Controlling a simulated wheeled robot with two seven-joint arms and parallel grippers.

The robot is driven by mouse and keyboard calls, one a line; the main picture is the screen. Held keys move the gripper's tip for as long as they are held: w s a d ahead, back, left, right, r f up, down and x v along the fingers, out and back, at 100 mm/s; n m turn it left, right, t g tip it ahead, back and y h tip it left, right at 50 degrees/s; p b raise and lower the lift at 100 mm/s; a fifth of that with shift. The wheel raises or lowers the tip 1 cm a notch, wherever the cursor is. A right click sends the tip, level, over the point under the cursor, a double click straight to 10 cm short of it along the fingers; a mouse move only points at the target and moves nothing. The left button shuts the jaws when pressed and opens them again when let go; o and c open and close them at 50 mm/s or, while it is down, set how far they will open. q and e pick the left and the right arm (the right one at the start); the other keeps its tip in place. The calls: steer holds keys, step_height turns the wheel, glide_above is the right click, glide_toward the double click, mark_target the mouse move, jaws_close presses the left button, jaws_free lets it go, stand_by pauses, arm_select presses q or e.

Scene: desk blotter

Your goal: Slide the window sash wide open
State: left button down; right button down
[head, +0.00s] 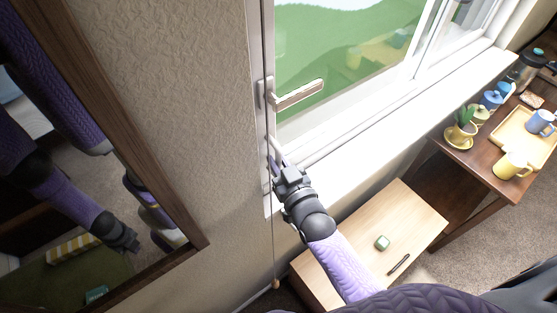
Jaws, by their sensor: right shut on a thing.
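The window sash (432,50) has a white frame and clear glass showing green outside, at the top of the head view. A pale lever handle (298,94) sits at the sash's left side, pointing right. My right gripper (276,150) is below this handle, at the left edge of the sash frame. It is shut on the sash's edge part there, though the fingers hide the exact contact. The lever handle is apart from the fingers. My left gripper is not seen directly.
A wood-framed mirror (165,178) at left reflects purple arms. A cord with a knob (276,284) hangs below the window. The white sill (440,110) is clear. A light wooden table (345,262) holds small items. A dark table (465,160) holds cups, a plant and a tray.

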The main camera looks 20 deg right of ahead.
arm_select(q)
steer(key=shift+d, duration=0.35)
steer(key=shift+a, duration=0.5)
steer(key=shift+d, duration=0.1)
arm_select(e)
steer(key=shift+d, duration=0.1)
